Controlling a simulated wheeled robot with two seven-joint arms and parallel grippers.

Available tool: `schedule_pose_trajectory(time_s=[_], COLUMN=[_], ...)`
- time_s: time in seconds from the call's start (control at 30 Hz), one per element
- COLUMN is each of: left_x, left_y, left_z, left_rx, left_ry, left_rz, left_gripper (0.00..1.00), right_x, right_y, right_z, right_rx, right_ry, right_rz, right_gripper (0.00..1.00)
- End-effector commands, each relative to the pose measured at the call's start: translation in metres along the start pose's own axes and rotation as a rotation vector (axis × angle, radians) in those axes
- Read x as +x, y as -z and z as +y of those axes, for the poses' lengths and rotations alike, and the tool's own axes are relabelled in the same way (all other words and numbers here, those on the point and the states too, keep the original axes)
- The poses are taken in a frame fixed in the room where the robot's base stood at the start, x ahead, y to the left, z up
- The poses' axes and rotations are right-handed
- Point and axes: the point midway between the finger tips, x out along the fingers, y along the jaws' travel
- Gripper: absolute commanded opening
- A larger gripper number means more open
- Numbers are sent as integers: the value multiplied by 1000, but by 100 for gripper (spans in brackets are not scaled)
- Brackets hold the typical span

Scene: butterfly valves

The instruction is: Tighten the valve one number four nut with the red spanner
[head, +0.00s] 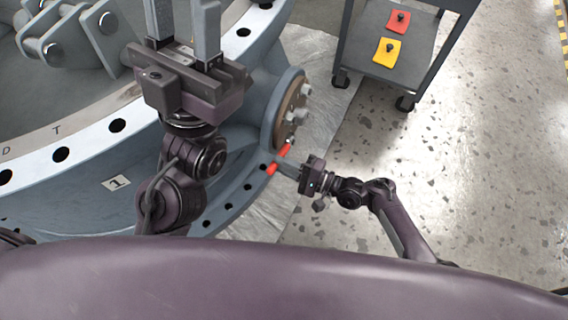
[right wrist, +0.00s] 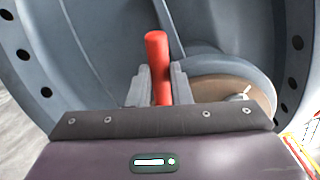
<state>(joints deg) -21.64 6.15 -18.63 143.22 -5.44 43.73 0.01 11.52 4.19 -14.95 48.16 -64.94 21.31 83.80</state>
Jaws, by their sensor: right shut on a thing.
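The large blue-grey valve (head: 225,150), labelled 1 (head: 116,183), fills the left of the head view. Its side flange (head: 282,112) has a brown face with several pale nuts (head: 298,113); I cannot read their numbers. My right gripper (head: 280,166) is shut on the red spanner (head: 285,153), just below the flange. In the right wrist view the spanner's red handle (right wrist: 157,50) stands between the fingers; its working end is not clear. Whether it touches a nut cannot be told. My left gripper (head: 183,28) is open and empty, fingers upward, over the valve.
A grey wheeled cart (head: 400,75) stands at the upper right, carrying a red pad (head: 398,22) and a yellow pad (head: 387,52), each with a dark knob. The speckled floor (head: 470,170) on the right is clear. The valve body lies close to my right gripper.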

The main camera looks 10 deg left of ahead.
Motion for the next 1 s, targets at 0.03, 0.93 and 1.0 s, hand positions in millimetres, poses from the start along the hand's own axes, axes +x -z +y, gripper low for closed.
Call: schedule_pose_trajectory(time_s=[0.03,0.93,1.0], left_x=[0,9,9], left_y=[0,2,2], left_z=[0,0,0], left_rx=[0,0,0], left_ry=[0,0,0], left_rz=[1,-1,-1], left_gripper=[36,36,36], right_x=[0,-31,-34], right_y=[0,0,0], right_z=[0,-1,-1], right_rx=[1,-1,-1], right_ry=[1,1,1], right_rz=[-1,1,1], right_gripper=[0,0,0])
